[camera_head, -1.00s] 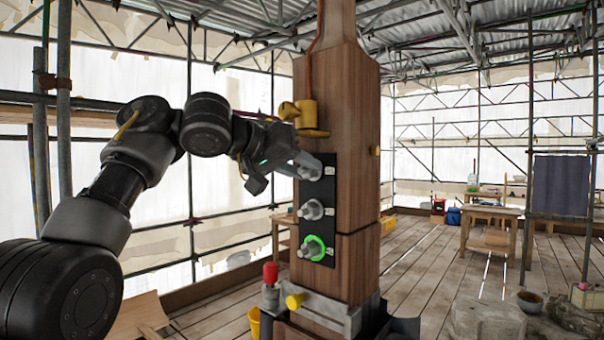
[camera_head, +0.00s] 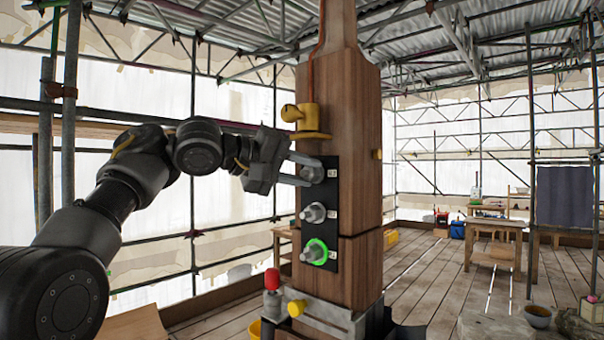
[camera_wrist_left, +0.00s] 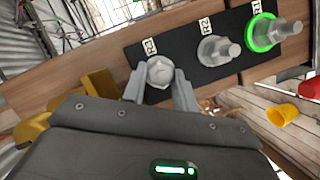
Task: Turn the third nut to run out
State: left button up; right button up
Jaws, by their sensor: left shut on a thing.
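A black plate (camera_head: 333,222) on the face of the wooden post (camera_head: 358,130) carries three grey nuts on studs in a column. My left gripper (camera_head: 306,170) is at the top nut (camera_head: 313,174), with a finger on either side and shut on it. The wrist view shows this nut (camera_wrist_left: 160,72) between the two fingers. The middle nut (camera_head: 312,213) is free. The bottom nut (camera_head: 314,251) has a glowing green ring around it; it shows at upper right in the wrist view (camera_wrist_left: 282,31). My right gripper is not in view.
A yellow fitting (camera_head: 305,118) sits on the post just above the plate. Below are a red-topped item (camera_head: 272,279) and a yellow knob (camera_head: 296,307). A workbench (camera_head: 494,236) stands far right, with open plank floor before it.

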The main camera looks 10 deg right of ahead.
dwell(0.3)
pick_arm(q)
jog(key=o, duration=1)
jog(key=shift+c, duration=0.2)
jog(key=shift+a+b, duration=0.25)
jog(key=shift+b, duration=0.05)
jog(key=b+v, duration=0.4)
jog(key=v, duration=0.6)
jog(key=shift+s, duration=0.2)
jog(key=shift+a, duration=0.1)
